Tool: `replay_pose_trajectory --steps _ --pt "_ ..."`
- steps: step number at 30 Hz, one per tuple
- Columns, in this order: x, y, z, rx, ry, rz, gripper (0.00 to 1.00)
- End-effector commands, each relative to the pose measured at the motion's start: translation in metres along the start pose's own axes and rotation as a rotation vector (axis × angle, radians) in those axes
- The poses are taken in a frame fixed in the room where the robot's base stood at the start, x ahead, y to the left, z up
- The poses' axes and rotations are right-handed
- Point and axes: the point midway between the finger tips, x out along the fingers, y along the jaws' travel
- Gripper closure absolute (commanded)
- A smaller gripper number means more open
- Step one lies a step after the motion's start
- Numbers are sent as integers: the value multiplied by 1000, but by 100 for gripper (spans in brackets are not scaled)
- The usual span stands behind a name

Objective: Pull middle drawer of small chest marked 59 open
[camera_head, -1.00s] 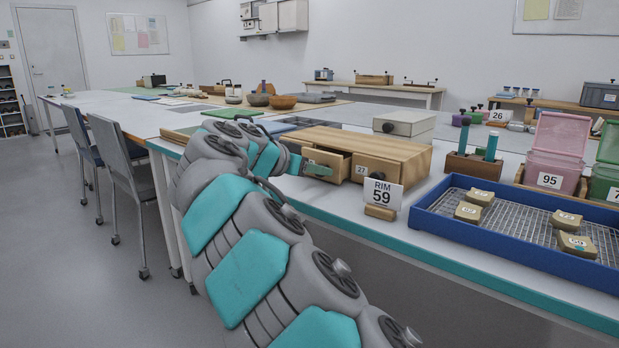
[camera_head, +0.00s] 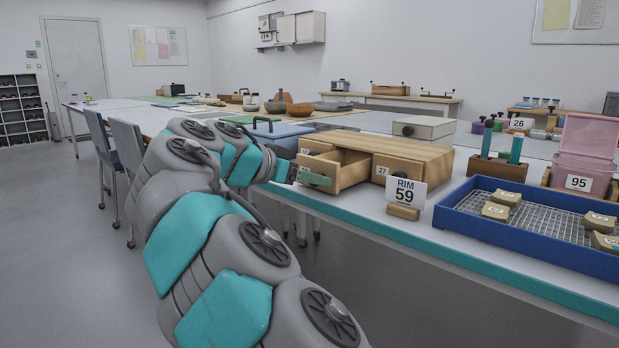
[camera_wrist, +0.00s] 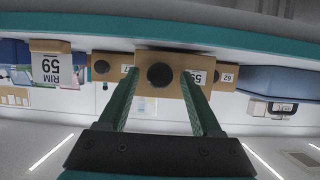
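The small wooden chest (camera_head: 424,149) stands on the near table, with a card reading RIM 59 (camera_head: 405,190) in front of it. Its middle drawer (camera_head: 345,167) is pulled partway out, its hollow showing. In the wrist view, which is upside down, this drawer's front (camera_wrist: 152,105) has a dark round knob (camera_wrist: 160,75) and a partly covered label starting with 5. My gripper (camera_head: 318,179) is at this front. Its green fingers (camera_wrist: 162,82) stand apart on either side of the knob, with a visible gap to it.
A blue tray (camera_head: 446,216) with several labelled blocks lies right of the card. A wooden rack with green-topped tubes (camera_head: 497,168) and a pink bin marked 95 (camera_head: 582,162) stand behind it. A blue case (camera_head: 268,130) is left of the chest.

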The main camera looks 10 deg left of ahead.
Motion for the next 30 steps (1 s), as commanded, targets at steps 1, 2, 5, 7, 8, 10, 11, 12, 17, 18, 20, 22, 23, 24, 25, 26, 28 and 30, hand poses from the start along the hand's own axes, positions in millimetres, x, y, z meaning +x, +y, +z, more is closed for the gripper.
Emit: replay_pose_trajectory --steps 1,2,5,7,8,10,11,12,17,18,20,22,23,24,25,26,28,30 --pt "0 0 0 0 0 0 32" --pt "0 0 0 0 0 0 32" --pt "0 0 0 0 0 1 32" --pt "0 0 0 0 0 1 32" --pt "0 0 0 0 0 0 32" --pt "-3 0 0 0 0 1 32" --pt "-4 0 0 0 0 0 32" --pt "-8 0 0 0 0 0 32" --pt "-28 -1 -1 1 2 -6 32" --pt "-35 -2 -2 1 2 -5 32" --pt "-45 -1 -1 1 1 -3 32" --pt "-57 -1 -1 0 1 -4 32" --pt "-61 -2 -1 0 1 -4 32" --pt "-67 -1 -1 0 1 -4 32" --pt "-70 -1 -1 0 1 -3 32" --pt "-73 -1 -1 0 1 -3 32" --pt "-77 -1 0 0 1 -3 32" --pt "-79 -1 0 0 1 -2 32"
